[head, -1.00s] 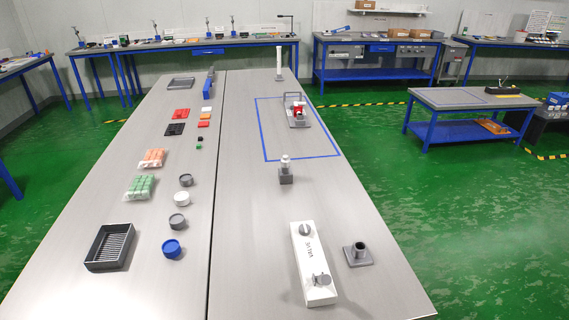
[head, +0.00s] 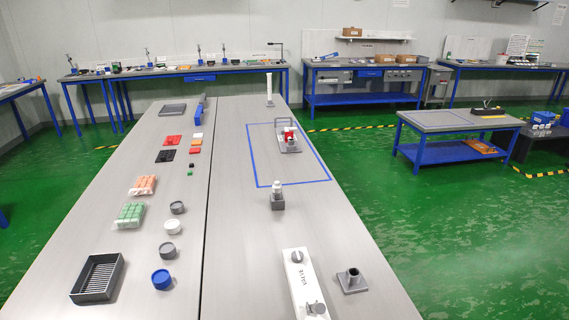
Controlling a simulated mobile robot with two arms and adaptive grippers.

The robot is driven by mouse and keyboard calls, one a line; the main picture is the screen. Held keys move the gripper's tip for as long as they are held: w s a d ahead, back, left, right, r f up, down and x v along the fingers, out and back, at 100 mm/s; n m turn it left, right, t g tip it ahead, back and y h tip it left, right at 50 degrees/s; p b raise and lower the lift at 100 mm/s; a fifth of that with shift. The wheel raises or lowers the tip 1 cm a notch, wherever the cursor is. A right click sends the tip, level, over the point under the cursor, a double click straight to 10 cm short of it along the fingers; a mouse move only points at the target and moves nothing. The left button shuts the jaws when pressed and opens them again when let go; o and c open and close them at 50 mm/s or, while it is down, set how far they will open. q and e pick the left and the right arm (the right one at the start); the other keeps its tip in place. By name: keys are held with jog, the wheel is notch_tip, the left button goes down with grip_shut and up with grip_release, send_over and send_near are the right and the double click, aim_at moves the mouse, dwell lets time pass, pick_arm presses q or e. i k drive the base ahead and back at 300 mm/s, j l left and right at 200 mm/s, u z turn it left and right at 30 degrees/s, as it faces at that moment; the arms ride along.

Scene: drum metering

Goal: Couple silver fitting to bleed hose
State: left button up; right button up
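A small silver-white upright piece (head: 277,187), which may be the silver fitting, stands in a dark grey block (head: 278,203) near the middle of the right half of the table. A white box labelled VALVE (head: 298,279) with two grey knobs lies nearer, cut by the bottom edge. A grey square base with a short upright tube (head: 352,281) stands to its right. A red and grey device (head: 288,138) sits inside the blue taped outline. I cannot make out a bleed hose for certain. Neither of my grippers is in view.
The long grey table (head: 238,250) has a dark seam. Its left half holds a black ribbed tray (head: 98,278), a blue cap (head: 161,279), other round caps, and green (head: 130,214) and orange (head: 143,185) packs. A white post (head: 269,90) stands at the far end. Bare surface surrounds the block.

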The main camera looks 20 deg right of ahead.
aim_at(276, 186)
jog(key=z, duration=1.15)
jog(key=i+l+z, duration=0.4)
jog(key=l, duration=0.45)
jog(key=i+l+z, duration=0.45)
jog(key=l, duration=0.3)
jog(key=i+l+z, duration=0.4)
jog(key=l, duration=0.2)
jog(key=i+l+u, duration=0.1)
jog(key=i+u, duration=0.35)
jog(key=i+l+u, duration=0.4)
jog(key=i, duration=0.15)
jog(key=i+j+u, duration=0.2)
jog(key=i+u, duration=0.25)
jog(key=i+j+u, duration=0.1)
jog(key=i+u, duration=0.2)
jog(key=u, duration=0.2)
jog(key=i+l+u, duration=0.1)
jog(key=i+u, duration=0.35)
jog(key=i+l+u, duration=0.2)
jog(key=u, duration=0.3)
jog(key=i+l+u, duration=0.1)
jog(key=i+u, duration=0.15)
jog(key=u, duration=0.2)
jog(key=i+l+u, duration=0.2)
jog(key=u, duration=0.25)
jog(key=i+l+u, duration=0.25)
jog(key=u, duration=0.25)
jog(key=i+l+u, duration=0.1)
jog(key=l+u, duration=0.35)
jog(key=j, duration=0.1)
